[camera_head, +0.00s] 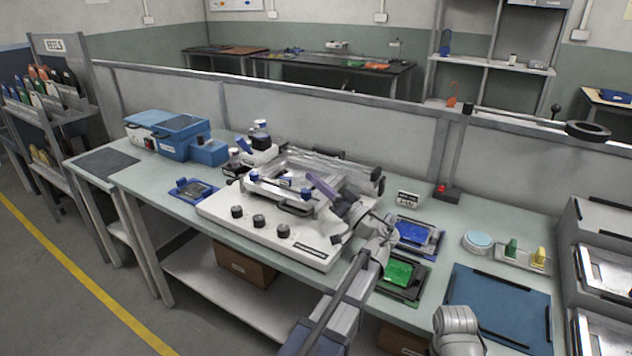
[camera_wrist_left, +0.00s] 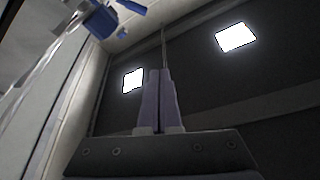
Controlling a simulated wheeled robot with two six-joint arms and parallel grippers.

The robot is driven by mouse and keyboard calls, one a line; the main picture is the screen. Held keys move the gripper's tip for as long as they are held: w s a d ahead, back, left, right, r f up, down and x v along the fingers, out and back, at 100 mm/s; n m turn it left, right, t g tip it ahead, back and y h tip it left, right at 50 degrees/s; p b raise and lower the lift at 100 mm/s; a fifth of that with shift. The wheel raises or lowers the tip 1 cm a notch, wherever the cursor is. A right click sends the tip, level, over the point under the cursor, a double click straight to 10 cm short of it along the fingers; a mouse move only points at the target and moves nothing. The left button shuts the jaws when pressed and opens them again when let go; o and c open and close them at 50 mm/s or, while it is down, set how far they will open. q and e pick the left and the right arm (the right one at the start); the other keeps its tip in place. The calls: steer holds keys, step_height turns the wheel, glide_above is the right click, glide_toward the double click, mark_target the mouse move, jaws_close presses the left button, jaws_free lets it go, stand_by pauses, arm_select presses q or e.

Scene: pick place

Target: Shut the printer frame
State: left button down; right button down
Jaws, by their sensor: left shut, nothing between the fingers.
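The stencil printer (camera_head: 262,218) is a white machine with black knobs along its front, standing on the bench in the head view. Its pale metal frame (camera_head: 292,160) lies low over the base, with blue clamp knobs; I cannot tell whether it is fully down. My left gripper (camera_head: 313,179) is at the frame's right part, its purple fingers pointing up and left. In the left wrist view the fingers (camera_wrist_left: 158,76) are together and empty. A pale beam (camera_wrist_left: 62,75) and a blue knob (camera_wrist_left: 101,20) show to their left. My right gripper is out of view.
Blue boxes (camera_head: 171,136) stand left of the printer. A blue board (camera_head: 413,233) and a green board (camera_head: 400,272) lie in holders to its right, near a blue mat (camera_head: 500,309). Grey trays (camera_head: 606,262) stand at far right. A low partition runs behind the bench.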

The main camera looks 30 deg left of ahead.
arm_select(q)
step_height(320, 180, up, 4)
steer(key=p, duration=0.4)
steer(key=d+f+b, duration=0.4)
steer(key=d, duration=0.5)
steer(key=shift+s+d, duration=0.2)
steer(key=shift+s, duration=0.2)
